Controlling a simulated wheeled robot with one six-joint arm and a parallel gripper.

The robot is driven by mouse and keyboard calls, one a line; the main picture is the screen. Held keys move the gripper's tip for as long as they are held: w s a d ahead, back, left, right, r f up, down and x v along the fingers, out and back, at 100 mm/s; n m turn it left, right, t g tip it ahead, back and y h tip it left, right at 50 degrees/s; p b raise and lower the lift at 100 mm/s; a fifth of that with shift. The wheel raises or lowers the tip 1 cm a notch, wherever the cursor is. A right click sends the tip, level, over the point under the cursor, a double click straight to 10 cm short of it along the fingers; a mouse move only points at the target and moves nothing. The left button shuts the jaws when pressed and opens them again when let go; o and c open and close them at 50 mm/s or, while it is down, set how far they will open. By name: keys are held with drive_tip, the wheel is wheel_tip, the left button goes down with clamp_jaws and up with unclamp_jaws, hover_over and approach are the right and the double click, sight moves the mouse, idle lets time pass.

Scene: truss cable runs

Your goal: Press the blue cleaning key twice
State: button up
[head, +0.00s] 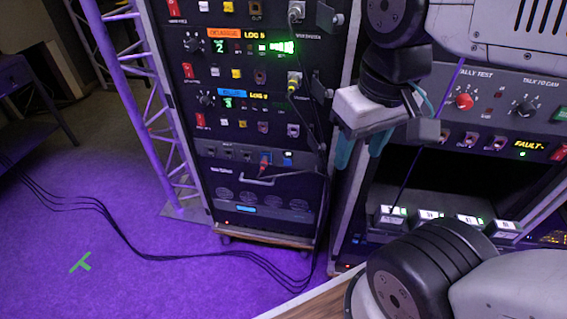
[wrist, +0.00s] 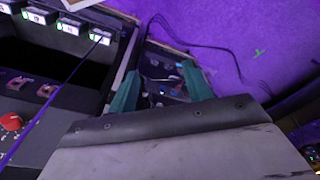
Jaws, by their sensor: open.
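A small key with a blue and white face (head: 288,157) is on the lower panel of the dark rack, right of a red plug (head: 264,163). I cannot read its marking, so I cannot tell for sure that it is the cleaning key. A blue label strip (head: 245,209) sits lower on the same rack. My gripper (head: 360,144) hangs to the right of the rack with its two teal fingers apart and pointing down. In the wrist view, my gripper (wrist: 161,70) is open and empty, with part of the rack seen beyond the fingers.
The tall rack (head: 262,190) carries cables and protruding handles. A purple truss (head: 135,80) stands at its left. A second console (head: 480,110) with a red knob (head: 464,101) and lit keys is at the right. Black cables (head: 170,257) cross the floor.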

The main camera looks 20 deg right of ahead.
idle(0.4)
clamp_jaws()
idle(1.6)
